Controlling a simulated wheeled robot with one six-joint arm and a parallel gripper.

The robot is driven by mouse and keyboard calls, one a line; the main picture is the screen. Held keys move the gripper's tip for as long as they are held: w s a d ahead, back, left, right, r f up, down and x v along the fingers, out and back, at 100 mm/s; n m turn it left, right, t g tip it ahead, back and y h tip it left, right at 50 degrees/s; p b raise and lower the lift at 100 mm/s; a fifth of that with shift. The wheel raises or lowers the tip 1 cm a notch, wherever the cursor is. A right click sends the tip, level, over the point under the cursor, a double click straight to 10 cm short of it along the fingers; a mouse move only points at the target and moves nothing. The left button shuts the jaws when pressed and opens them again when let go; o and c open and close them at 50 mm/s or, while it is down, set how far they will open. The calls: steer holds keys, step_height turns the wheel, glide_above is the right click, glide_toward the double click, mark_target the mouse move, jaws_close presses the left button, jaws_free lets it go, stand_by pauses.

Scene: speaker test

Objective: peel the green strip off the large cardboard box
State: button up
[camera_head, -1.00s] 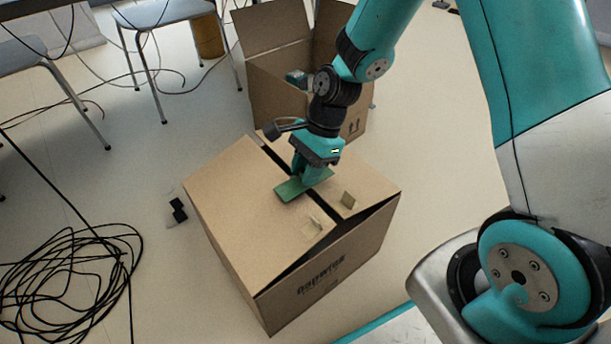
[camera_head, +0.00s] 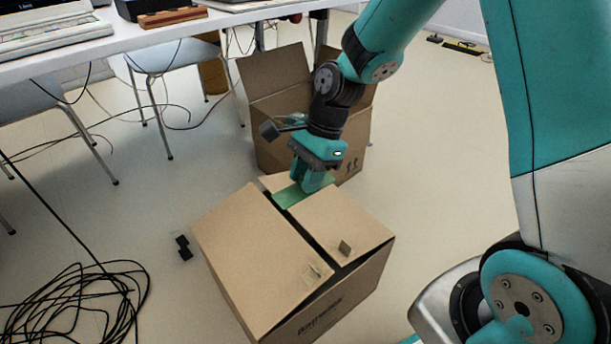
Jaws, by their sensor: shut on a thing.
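The large cardboard box (camera_head: 255,255) stands on the floor in the middle of the view. Its two top flaps meet at a dark gap. The green strip (camera_head: 288,197) lies across that gap near the box's far edge. My gripper (camera_head: 308,186) reaches down from above and is shut on the strip's right part. The fingers hide part of the strip there. I cannot tell how much of the strip still touches the cardboard. Small tan tape pieces (camera_head: 345,248) stick up near the gap's front end.
An open cardboard box (camera_head: 270,75) stands behind, close to my arm. A white table (camera_head: 110,42) with equipment and grey chairs are at the back left. Coiled black cable (camera_head: 75,305) lies on the floor at left. A small black object (camera_head: 184,248) lies left of the box.

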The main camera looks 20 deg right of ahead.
jaws_close()
steer(key=shift+r, duration=0.1)
steer(key=shift+r+p, duration=1.45)
steer(key=shift+p, duration=0.35)
step_height(320, 180, up, 8)
steer(key=p, duration=0.9)
